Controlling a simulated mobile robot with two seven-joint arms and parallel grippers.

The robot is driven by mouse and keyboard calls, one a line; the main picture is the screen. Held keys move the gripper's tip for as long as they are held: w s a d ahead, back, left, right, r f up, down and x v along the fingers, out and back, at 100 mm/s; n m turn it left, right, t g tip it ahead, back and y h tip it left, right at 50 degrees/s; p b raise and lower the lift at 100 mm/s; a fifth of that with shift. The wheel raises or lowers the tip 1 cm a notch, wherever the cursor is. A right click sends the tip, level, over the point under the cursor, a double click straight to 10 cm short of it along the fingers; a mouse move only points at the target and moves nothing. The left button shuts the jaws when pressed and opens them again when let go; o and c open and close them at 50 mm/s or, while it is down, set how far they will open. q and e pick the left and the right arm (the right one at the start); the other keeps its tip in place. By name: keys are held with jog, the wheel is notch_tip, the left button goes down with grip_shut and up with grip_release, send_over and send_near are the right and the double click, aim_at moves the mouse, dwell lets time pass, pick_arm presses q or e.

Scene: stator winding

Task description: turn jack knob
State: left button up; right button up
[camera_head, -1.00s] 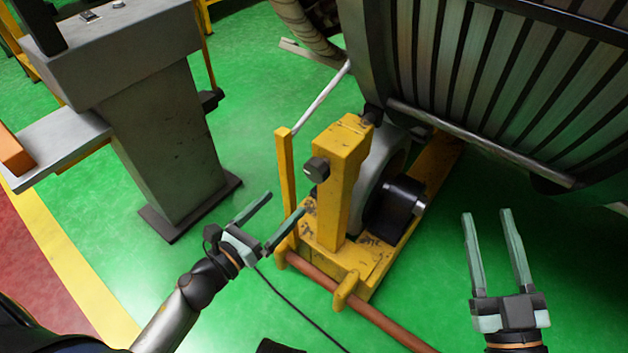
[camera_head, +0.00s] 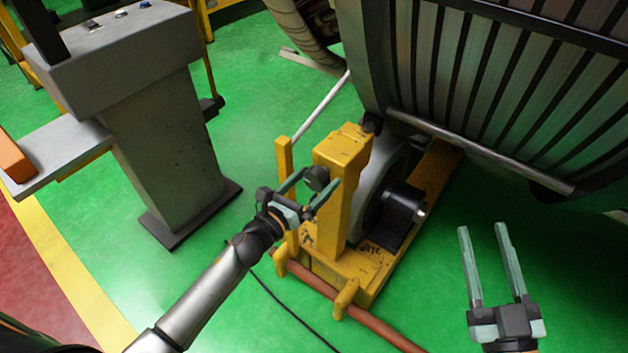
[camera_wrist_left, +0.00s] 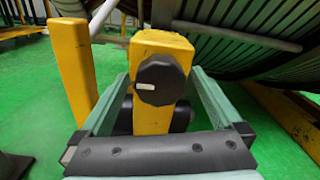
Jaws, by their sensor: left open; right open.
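The jack knob (camera_head: 316,178) is a dark, lobed knob on the side of the yellow jack post (camera_head: 343,165). In the left wrist view the knob (camera_wrist_left: 160,80) faces the camera, with a small pale mark on it. My left gripper (camera_head: 318,188) is open, with its fingers at the knob. In the wrist view one finger lies to each side of the knob, with a gap on both sides, so it is not gripped. My right gripper (camera_head: 481,228) is open and empty over the green floor at the lower right.
A large ribbed stator (camera_head: 500,80) stands behind the jack. A thin yellow post (camera_head: 284,165) stands just left of the knob, close to my left gripper. A reddish-brown bar (camera_head: 375,325) lies in front. A grey console (camera_head: 165,140) stands at left.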

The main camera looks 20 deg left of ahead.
pick_arm(q)
jog(key=c, duration=1.4)
jog(key=shift+o, duration=0.2)
